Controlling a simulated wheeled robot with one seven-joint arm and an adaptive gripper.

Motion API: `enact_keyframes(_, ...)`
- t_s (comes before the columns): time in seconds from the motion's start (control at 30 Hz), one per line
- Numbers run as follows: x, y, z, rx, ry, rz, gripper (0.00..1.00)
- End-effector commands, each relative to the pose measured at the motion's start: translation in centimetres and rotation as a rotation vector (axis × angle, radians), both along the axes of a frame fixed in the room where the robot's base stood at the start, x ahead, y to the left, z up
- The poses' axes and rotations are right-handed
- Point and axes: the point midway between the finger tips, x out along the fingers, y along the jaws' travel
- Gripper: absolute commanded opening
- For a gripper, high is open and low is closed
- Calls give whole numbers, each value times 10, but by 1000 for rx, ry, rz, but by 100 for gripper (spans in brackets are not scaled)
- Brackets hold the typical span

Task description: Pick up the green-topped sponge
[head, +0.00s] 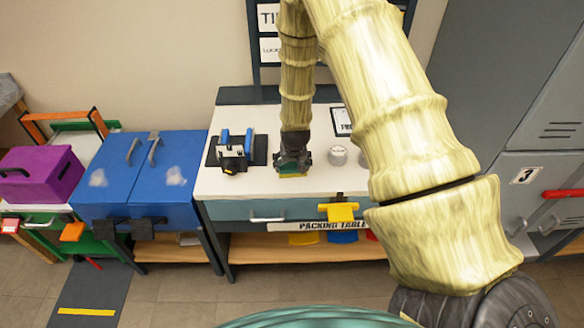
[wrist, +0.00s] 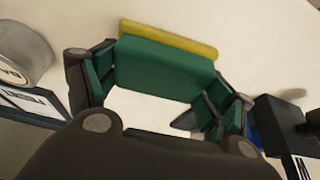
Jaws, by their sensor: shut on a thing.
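The green-topped sponge (wrist: 163,66) shows in the wrist view as a green block with a yellow layer (wrist: 175,38) along its far side. My gripper (wrist: 160,85) has one finger at each end of the sponge and is shut on it. In the head view my gripper (head: 292,164) points down at the white top of the packing table (head: 235,183). A bit of the sponge (head: 291,174) shows green and yellow under the fingers. I cannot tell whether it touches the tabletop.
A black device with blue parts (head: 235,147) stands left of my gripper. A grey round canister (head: 338,155) and a small sign (head: 342,121) stand to the right. A yellow clamp-like thing (head: 339,212) is at the table's front edge. Bare tabletop lies in front of my gripper.

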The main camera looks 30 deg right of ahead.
Motion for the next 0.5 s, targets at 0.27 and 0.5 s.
enact_keyframes(0.27, -1, 0, 0, 1, 2, 0, 57)
enact_keyframes(0.5, 0, 1, 16, 1, 0, 0, 57)
